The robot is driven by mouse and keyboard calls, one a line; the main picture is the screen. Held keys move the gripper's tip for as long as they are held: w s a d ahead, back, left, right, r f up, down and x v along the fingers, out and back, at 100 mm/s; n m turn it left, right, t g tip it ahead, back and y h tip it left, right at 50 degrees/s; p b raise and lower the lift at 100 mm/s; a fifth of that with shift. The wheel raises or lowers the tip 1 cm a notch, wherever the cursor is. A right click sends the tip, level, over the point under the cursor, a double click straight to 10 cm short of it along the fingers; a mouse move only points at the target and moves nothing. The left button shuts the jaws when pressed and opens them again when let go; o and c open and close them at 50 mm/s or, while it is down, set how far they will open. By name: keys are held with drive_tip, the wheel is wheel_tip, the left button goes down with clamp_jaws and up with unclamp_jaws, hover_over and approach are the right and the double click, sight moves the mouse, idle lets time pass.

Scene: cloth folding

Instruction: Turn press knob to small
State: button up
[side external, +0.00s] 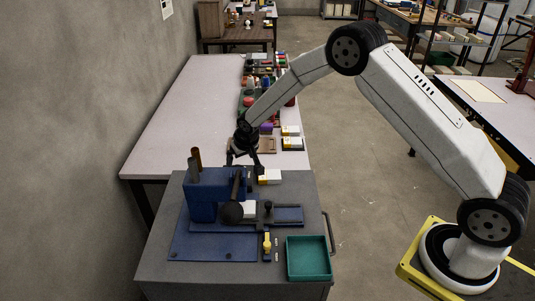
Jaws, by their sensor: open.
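A blue press (203,200) stands on a grey cabinet at the lower left, with two upright posts on top. A round black knob-like part (232,212) is on its front, below a dark lever. A small yellow handle (267,243) stands on a dark strip in front; I cannot tell which part is the press knob or read any size marking. My gripper (243,162) is open, points down and hangs near the cabinet's back edge, above and behind the press in the picture. It appears empty and apart from the round black part.
A teal tray (308,258) sits at the cabinet's front right. A white block (249,209) lies beside the black part. A small white-and-yellow box (269,176) is at the back edge. Behind, a long white table (185,110) holds several small items along its right side.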

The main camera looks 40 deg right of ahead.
drive_tip(key=shift+s+r, duration=0.2)
drive_tip(key=shift+r, duration=0.25)
drive_tip(key=shift+d+n, duration=0.1)
drive_tip(key=shift+n, duration=0.2)
drive_tip(key=shift+w+d+f+n+y, duration=0.1)
drive_tip(key=shift+d+n+y, duration=0.25)
drive_tip(key=shift+n, duration=0.6)
drive_tip(key=shift+w+d+n+y, duration=0.15)
drive_tip(key=shift+n+y, duration=0.3)
drive_tip(key=shift+n, duration=0.5)
drive_tip(key=shift+f, duration=0.1)
drive_tip(key=shift+x, duration=3.8)
